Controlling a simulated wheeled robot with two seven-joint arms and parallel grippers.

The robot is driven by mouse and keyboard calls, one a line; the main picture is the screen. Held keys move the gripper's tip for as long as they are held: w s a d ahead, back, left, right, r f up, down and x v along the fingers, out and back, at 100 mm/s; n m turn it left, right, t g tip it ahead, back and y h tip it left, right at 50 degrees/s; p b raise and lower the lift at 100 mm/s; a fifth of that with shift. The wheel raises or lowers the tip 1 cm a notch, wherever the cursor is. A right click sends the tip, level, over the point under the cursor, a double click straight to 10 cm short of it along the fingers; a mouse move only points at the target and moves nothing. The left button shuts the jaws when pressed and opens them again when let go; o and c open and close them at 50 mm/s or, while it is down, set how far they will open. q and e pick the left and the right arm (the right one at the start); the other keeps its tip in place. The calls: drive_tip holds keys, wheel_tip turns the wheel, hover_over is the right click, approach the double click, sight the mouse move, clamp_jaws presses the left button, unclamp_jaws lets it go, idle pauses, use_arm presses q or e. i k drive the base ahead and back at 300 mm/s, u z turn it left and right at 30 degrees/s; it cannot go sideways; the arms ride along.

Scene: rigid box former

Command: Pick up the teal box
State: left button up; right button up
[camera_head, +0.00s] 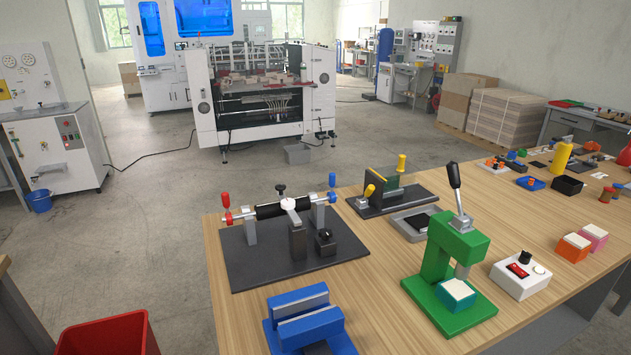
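The teal box (457,298) is a small block with a whitish top. It sits on the base of the green press (456,250), low and right of the middle of the picture. The press's dark lever rises above, and its grey ram comes down just behind the box's top; I cannot tell whether they touch. Neither of my grippers is in view.
A white control box (520,277) stands right of the press, with orange (572,248) and pink (594,236) boxes beyond. A blue vise (304,317) and a black-based fixture (286,242) stand to the left. Bare wooden table (385,290) lies between vise and press.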

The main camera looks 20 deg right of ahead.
sight(448, 300)
drive_tip(key=z, duration=2.05)
drive_tip(key=k, duration=0.65)
drive_tip(key=z, duration=0.65)
drive_tip(key=i, duration=0.95)
drive_tip(key=u, duration=1.1)
drive_tip(key=i, duration=0.6)
drive_tip(key=u, duration=0.6)
